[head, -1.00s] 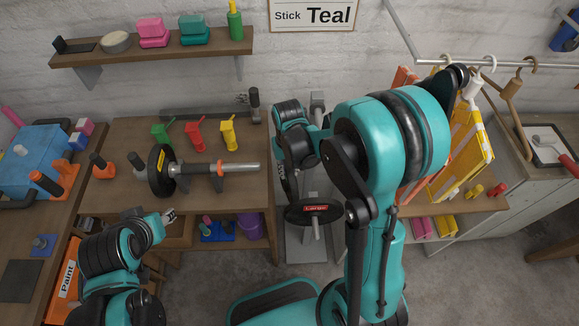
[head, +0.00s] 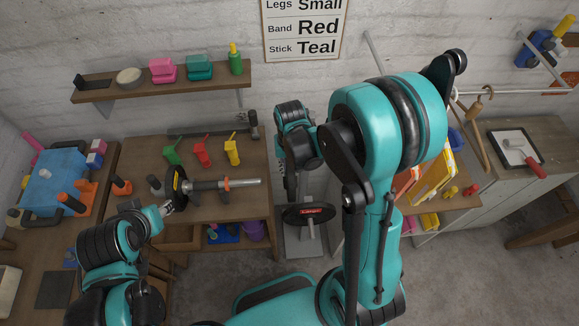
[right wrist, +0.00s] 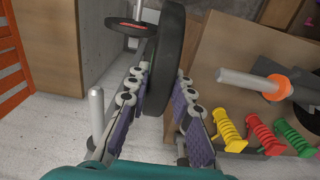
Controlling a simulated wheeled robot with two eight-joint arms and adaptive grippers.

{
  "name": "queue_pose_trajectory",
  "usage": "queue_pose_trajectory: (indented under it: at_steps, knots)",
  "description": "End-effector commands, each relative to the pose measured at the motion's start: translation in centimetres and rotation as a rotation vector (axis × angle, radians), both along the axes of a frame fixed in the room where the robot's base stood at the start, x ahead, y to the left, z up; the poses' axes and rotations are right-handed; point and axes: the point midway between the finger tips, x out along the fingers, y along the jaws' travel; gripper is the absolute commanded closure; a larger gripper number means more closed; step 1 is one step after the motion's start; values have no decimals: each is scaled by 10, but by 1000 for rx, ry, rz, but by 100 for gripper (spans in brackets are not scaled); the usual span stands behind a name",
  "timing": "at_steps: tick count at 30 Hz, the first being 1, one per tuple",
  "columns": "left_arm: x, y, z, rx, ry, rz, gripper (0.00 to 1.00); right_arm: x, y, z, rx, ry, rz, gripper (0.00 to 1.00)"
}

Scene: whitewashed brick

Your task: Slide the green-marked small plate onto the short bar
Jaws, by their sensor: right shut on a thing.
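The short bar (head: 238,182) lies level above the bench, its bare grey end pointing right. It carries an orange collar and, at its left, a black yellow-marked plate (head: 179,186). The bar end (right wrist: 245,80) is right of the plate in the right wrist view. My left gripper (head: 167,208) is beside the yellow-marked plate; its finger opening is unclear.
A red-marked plate (head: 308,213) sits on a grey stand right of the bench. Green (head: 173,152), red (head: 202,151) and yellow (head: 232,150) clamps stand behind the bar. A grey post (right wrist: 96,118) rises near my right fingers.

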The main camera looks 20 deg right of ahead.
Motion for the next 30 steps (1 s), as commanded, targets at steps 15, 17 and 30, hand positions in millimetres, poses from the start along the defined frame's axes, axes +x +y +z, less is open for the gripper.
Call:
queue_pose_trajectory:
  at_steps: [15, 17, 30]
  knots:
    - [0, 0, -5, 0, 0, 0, 60, 2, 9, 0, 0, 0, 2, 100]
    - [0, 0, -6, 0, 0, 0, 60, 4, 14, 0, 0, 0, 3, 100]
    - [0, 0, -10, 0, 0, 0, 60, 14, 49, 0, 0, 0, 3, 100]
